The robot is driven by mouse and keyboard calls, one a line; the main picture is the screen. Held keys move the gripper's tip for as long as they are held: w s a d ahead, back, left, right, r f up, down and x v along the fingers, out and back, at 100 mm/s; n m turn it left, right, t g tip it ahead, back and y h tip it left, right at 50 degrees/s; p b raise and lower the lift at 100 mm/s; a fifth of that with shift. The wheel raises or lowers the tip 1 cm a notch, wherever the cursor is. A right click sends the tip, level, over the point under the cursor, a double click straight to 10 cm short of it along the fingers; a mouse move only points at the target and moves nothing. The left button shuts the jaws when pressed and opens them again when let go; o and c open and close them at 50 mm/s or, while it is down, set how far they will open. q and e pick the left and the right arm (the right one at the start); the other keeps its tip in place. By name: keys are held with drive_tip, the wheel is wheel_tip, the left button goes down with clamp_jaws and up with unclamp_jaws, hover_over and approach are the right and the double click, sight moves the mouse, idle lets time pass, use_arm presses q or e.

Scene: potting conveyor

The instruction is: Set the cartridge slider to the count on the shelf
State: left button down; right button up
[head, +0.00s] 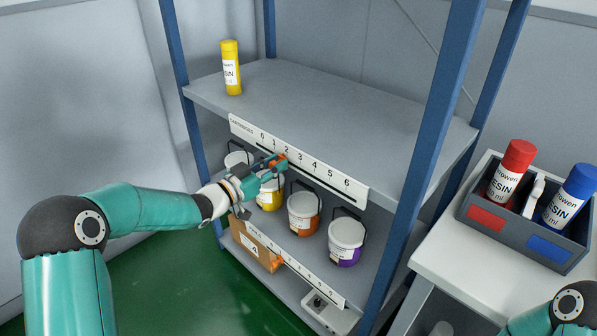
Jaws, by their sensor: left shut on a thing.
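The cartridge scale (356,192) is a white strip on the upper shelf's front edge, numbered 0 to 6. Its orange slider (281,156) sits just below the numbers near 1 and 2, partly hidden by my fingers, so its exact mark cannot be told. My left gripper (274,163) reaches in from the left and is shut on the slider. One yellow cartridge (231,68) stands upright at the left of the upper shelf (330,105); no other cartridge shows there. My right gripper is out of view.
Below are several tubs, including an orange one (304,212) and a purple one (346,241), and a cardboard box (254,245) marked 4. A second scale (318,282) with an orange slider (278,261) runs along the lower shelf. At right, a divided crate (509,237) holds red and blue cartridges.

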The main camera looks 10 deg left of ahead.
sight(275, 152)
use_arm(q)
drive_tip(key=w+a, duration=0.2)
drive_tip(key=a, duration=0.1)
drive_tip(key=shift+r+p, duration=0.15)
drive_tip(key=shift+p, duration=0.15)
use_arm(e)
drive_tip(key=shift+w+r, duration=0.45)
use_arm(q)
drive_tip(key=c, duration=1.1)
unclamp_jaws()
drive_tip(key=shift+d, duration=0.1)
drive_tip(key=shift+o, duration=0.8)
drive_tip(key=shift+w, duration=0.1)
